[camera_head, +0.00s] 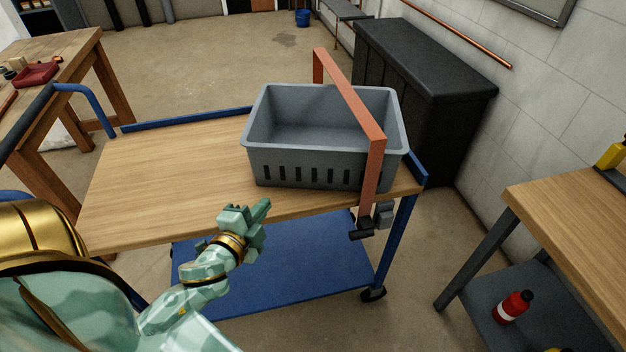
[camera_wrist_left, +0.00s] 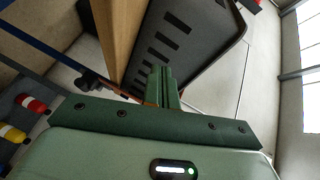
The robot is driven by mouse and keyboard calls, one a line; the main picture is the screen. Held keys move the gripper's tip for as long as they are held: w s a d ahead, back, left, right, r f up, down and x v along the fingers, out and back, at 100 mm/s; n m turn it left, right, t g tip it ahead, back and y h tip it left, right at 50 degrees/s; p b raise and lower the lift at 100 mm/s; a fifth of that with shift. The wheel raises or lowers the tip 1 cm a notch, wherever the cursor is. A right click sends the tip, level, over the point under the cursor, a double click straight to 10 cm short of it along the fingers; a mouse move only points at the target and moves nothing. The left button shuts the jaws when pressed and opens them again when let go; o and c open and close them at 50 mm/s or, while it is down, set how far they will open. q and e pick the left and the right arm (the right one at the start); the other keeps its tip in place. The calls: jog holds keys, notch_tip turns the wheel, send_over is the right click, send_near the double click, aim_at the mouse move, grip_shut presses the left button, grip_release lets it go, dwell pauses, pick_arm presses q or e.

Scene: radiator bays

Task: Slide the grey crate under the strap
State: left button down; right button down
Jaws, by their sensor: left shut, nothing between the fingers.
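The grey crate (camera_head: 290,165) stands upright on the right part of the wooden trolley top (camera_head: 170,165). The orange-red strap (camera_head: 350,100) arches over the crate's right part, and some of the crate sticks out on both sides of it. A dark clamp (camera_head: 362,228) shows at the strap's near foot. My left gripper (camera_head: 265,205) is shut and empty, in front of the crate near the trolley's front edge, apart from the crate in the head view. In the left wrist view the shut fingers (camera_wrist_left: 162,85) point toward the slotted crate wall (camera_wrist_left: 165,50). My right gripper is not in view.
A black chest (camera_head: 425,75) stands behind the trolley at the right. A wooden bench (camera_head: 580,215) is at the right, with a red bottle (camera_head: 513,306) on its lower shelf. Another wooden table (camera_head: 60,65) stands at the left. The trolley top left of the crate is clear.

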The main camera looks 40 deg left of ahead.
pick_arm(q)
jog(key=w+d+m+h, duration=0.1)
jog(key=w+m+h, duration=0.2)
jog(key=w, duration=0.1)
jog(key=w+d+m+h+b, duration=0.1)
jog(key=w+m+h, duration=0.2)
jog(key=w, duration=0.1)
jog(key=w+d+m+t+h, duration=0.1)
jog(key=w+d+m+h, duration=0.1)
jog(key=w+m+h, duration=0.2)
jog(key=shift+w+r, duration=0.15)
jog(key=shift+w, duration=0.1)
jog(key=shift+w+a+r+b, duration=0.1)
jog(key=shift+w+a+b, duration=0.15)
jog(key=shift+w, duration=0.2)
